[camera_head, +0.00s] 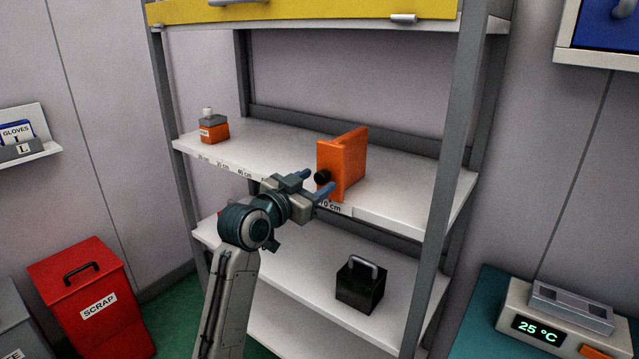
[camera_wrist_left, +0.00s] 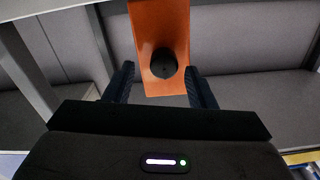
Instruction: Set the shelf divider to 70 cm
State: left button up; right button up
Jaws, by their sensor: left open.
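The orange shelf divider (camera_head: 350,160) stands upright on the middle shelf (camera_head: 270,153), right of its centre. A round black knob (camera_head: 322,177) sits on its front face. A label ending in "0 cm" (camera_head: 334,207) is on the shelf edge just below the divider; its first digit is partly hidden. My left gripper (camera_head: 315,184) is open in front of the divider, at the knob's height. In the left wrist view the orange divider (camera_wrist_left: 160,30) and the black knob (camera_wrist_left: 163,64) lie between the two fingers (camera_wrist_left: 160,85). I cannot tell whether the fingers touch the knob. My right gripper is not in view.
An orange and grey bottle (camera_head: 213,128) stands at the shelf's left end. A black weight with a handle (camera_head: 361,284) is on the lower shelf. Grey posts (camera_head: 440,190) frame the rack. A red SCRAP bin (camera_head: 85,300) stands left, a 25 °C device (camera_head: 555,325) lower right.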

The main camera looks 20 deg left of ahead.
pick_arm(q)
jog(key=b+v, duration=0.2)
jog(key=v, duration=0.6)
jog(key=shift+s, duration=0.35)
jog(key=shift+r, duration=0.1)
